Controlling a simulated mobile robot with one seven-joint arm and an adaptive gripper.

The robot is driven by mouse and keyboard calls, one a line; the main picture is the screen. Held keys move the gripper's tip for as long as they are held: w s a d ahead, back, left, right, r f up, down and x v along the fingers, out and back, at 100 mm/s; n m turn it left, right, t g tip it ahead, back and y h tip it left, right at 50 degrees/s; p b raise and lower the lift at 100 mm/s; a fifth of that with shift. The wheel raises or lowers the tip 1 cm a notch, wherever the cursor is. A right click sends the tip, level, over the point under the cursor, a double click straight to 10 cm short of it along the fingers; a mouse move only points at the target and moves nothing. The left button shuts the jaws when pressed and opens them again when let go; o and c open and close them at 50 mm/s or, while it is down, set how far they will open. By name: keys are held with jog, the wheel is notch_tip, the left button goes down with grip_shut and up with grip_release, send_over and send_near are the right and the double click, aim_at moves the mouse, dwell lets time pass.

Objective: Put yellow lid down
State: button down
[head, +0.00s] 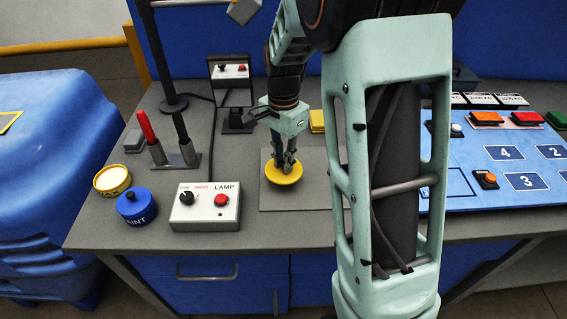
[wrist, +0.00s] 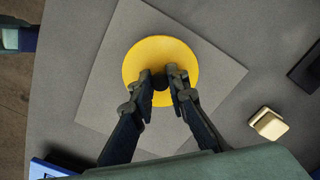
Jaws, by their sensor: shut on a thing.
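The yellow lid (head: 285,173) is a round disc with a small dark knob at its centre, at the middle of the bench. It also shows in the wrist view (wrist: 184,56). My gripper (head: 289,160) points down and is shut on the lid's knob; in the wrist view its fingertips (wrist: 159,84) meet at the disc's centre. The lid is over a square grey plate (head: 270,199). I cannot tell whether it touches the plate. The lid's underside is hidden.
A lamp control box (head: 206,213) stands left of the plate. A blue paint tin (head: 136,206) and an open yellow-rimmed tin (head: 112,180) are further left. A mirror (head: 231,80) stands behind. A blue numbered board (head: 505,150) is on the right. My arm hides part of the bench.

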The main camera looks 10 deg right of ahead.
jog(key=shift+w+d+f, duration=0.25)
jog(key=shift+d+f, duration=0.05)
jog(key=shift+f, duration=1.75)
jog(key=shift+f, duration=0.25)
jog(key=c, duration=1.9)
grip_release()
jog(key=shift+r, duration=0.2)
notch_tip(320, 180, up, 12)
jog(key=shift+r, duration=0.1)
